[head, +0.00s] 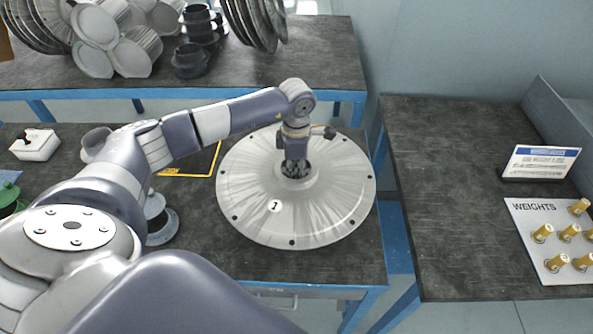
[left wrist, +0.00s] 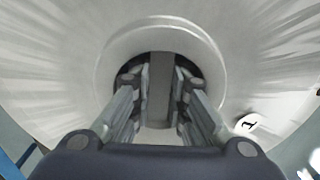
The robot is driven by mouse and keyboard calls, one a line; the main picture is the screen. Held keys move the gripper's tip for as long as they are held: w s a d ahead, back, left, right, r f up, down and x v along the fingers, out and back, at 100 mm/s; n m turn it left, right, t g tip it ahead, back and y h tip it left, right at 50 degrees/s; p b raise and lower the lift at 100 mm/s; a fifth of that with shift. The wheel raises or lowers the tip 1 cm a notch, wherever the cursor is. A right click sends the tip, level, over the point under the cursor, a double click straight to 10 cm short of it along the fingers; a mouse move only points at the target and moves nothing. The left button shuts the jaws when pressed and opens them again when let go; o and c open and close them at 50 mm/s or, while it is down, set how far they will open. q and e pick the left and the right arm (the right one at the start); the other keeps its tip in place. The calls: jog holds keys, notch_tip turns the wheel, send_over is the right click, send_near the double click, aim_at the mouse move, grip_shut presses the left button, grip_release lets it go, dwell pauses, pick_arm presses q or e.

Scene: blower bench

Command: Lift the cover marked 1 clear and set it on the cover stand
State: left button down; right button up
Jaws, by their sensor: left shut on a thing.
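The cover marked 1 (head: 332,205) is a large round pale metal disc with bolt holes around its rim, in the middle of the head view. It also fills the left wrist view (left wrist: 265,60), with its label at the lower right. My left gripper (head: 295,168) points down into the hub at the cover's centre. In the left wrist view its fingers (left wrist: 159,90) are closed on a grey bar across the hub opening. The cover overhangs the bench's right edge; its height above the bench is hard to tell. I cannot clearly identify the cover stand.
A yellow-outlined patch (head: 190,173) and a grey post with a round base (head: 160,228) are left of the cover. A white box (head: 35,144) is at far left. The right bench (head: 440,200) has bare room beside weights (head: 569,232) and a sign (head: 541,161).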

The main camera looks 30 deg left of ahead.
pick_arm(q)
jog(key=shift+w, duration=0.1)
dwell(0.5)
jog(key=shift+f+b, duration=0.3)
jog(key=shift+b, duration=0.1)
jog(key=c, duration=1.5)
grip_release()
jog(key=shift+s+f, duration=0.1)
jog(key=shift+s, duration=0.1)
jog(key=shift+s+f, duration=0.1)
jog(key=shift+f, duration=0.05)
notch_tip(320, 180, up, 13)
jog(key=shift+f, duration=0.2)
